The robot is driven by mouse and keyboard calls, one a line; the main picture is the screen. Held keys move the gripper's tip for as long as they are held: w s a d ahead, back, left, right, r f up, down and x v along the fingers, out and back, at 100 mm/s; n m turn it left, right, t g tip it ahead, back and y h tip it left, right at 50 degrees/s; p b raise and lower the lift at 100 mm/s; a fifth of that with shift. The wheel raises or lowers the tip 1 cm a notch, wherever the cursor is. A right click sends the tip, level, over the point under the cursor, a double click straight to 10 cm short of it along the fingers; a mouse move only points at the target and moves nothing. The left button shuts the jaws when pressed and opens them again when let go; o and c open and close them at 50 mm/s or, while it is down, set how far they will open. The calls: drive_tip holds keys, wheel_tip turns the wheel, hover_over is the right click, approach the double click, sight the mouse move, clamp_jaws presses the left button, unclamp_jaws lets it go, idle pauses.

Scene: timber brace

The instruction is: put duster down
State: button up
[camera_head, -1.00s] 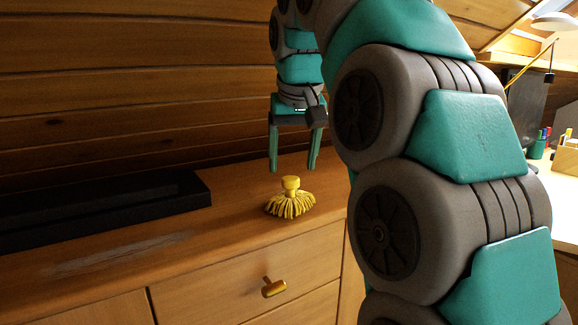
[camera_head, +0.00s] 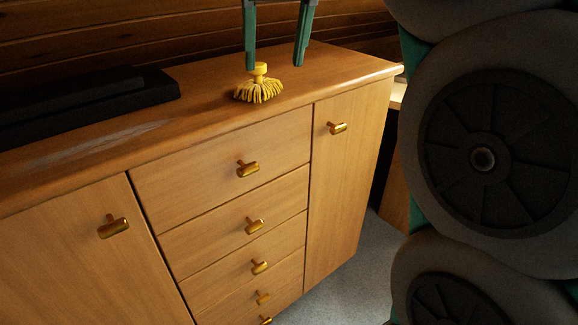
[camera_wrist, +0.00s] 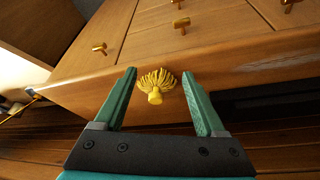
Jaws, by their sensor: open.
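The yellow duster (camera_head: 259,86) sits upright on the wooden cabinet top, near its front edge, with its knob up and its strands spread below. My gripper (camera_head: 274,66) is open and empty above the cabinet top; in the head view its left finger overlaps the area beside the duster's knob. In the wrist view the duster (camera_wrist: 156,84) shows beyond and between the two spread fingertips of my gripper (camera_wrist: 163,78), with neither finger seen touching it.
The wooden cabinet (camera_head: 225,150) has several drawers and doors with brass knobs. A black flat box (camera_head: 95,98) lies on the top to the left of the duster. The top is clear to the right of the duster. Grey floor (camera_head: 345,285) shows at the lower right.

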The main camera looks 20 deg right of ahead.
drive_tip(key=s+f+g, duration=0.2)
drive_tip(key=s+f, duration=0.5)
drive_tip(key=f, duration=0.5)
drive_tip(key=s+f+g, duration=0.2)
drive_tip(key=s+f, duration=0.5)
drive_tip(key=f, duration=0.5)
drive_tip(key=s+f+g, duration=0.2)
drive_tip(key=s+f, duration=0.6)
drive_tip(key=f, duration=0.5)
drive_tip(key=shift+a+n, duration=0.2)
drive_tip(key=shift+n, duration=0.2)
drive_tip(key=shift+f, duration=0.1)
